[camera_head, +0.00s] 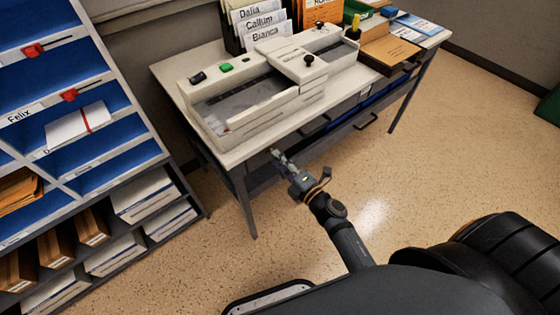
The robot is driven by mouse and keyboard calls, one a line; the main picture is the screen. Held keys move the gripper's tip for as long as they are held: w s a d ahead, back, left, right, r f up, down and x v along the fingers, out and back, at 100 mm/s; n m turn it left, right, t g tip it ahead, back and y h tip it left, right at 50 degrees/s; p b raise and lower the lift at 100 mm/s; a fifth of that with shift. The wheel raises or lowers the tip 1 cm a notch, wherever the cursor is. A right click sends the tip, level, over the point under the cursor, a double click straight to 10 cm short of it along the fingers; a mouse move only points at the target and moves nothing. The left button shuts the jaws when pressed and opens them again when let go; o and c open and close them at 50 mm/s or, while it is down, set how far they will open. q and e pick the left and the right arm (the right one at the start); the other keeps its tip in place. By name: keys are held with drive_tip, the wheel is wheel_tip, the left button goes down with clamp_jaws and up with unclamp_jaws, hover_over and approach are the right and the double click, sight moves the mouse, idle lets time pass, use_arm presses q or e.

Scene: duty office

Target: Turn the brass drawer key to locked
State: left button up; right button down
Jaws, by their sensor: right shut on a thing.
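A dark drawer unit (335,131) hangs under the front edge of the light-topped desk (243,150), with a black handle (367,122) on the right. My right gripper (278,156) reaches up from the lower right to the desk's dark front, left of that handle. Its fingers are closed at the front of the unit. The brass key is too small or too covered by the fingers to make out, and its angle cannot be told. My left gripper is not in view.
A cream machine with trays (208,108) covers much of the desk top. Name-labelled folders (262,33), a brown box (388,50) and papers stand behind and right. A shelf unit with blue compartments (105,152) stands at left. The speckled floor in front is clear.

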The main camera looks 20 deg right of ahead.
idle(0.6)
drive_tip(key=c, duration=1)
unclamp_jaws()
drive_tip(key=shift+c, duration=0.2)
drive_tip(key=v, duration=1.2)
